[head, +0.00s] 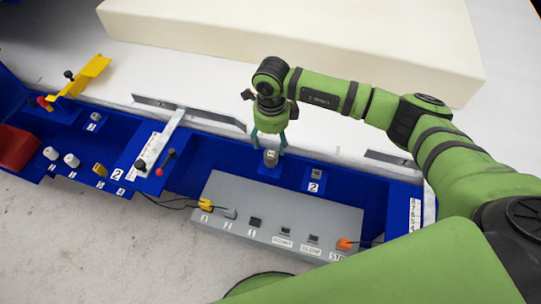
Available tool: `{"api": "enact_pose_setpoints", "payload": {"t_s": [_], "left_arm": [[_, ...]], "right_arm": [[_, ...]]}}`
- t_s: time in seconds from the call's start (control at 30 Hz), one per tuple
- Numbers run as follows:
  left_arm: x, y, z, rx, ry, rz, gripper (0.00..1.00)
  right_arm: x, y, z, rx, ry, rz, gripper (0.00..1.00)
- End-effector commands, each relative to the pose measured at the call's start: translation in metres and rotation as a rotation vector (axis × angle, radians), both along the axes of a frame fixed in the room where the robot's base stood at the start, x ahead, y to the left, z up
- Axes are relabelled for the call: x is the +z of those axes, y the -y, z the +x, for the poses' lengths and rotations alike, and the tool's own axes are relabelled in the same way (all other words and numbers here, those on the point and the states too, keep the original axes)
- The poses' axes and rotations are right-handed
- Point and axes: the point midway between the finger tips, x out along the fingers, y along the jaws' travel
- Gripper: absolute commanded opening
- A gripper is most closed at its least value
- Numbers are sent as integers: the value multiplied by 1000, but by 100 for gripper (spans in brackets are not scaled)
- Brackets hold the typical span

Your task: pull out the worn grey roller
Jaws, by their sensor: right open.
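A small grey roller (271,156) stands upright on a blue mount at the middle of the blue machine frame. My right gripper (268,143) hangs just above it, pointing down. Its teal fingers are spread, one to each side of the roller's top, and nothing is seen held between them. I cannot tell if a finger touches the roller. Two pale rollers (71,160) stand at the left on numbered blue spots. My left gripper is not in view.
A grey control box (270,215) with buttons and plugs lies in front of the roller. A block marked 2 (316,174) sits right of it. A large cream foam slab (300,40) lies behind. A red bin (16,148) and a yellow lever (90,72) are left.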

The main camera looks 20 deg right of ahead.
Motion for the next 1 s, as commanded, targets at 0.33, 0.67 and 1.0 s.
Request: {"api": "enact_pose_setpoints", "payload": {"t_s": [0.33, 0.67, 1.0], "left_arm": [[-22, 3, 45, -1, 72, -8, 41], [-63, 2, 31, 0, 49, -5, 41], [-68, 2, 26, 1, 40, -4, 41]], "right_arm": [[-38, -1, -1, 1, -2, 2, 65], [-84, 0, 0, 1, 0, 1, 65], [-88, 0, 0, 0, 0, 1, 65]]}}
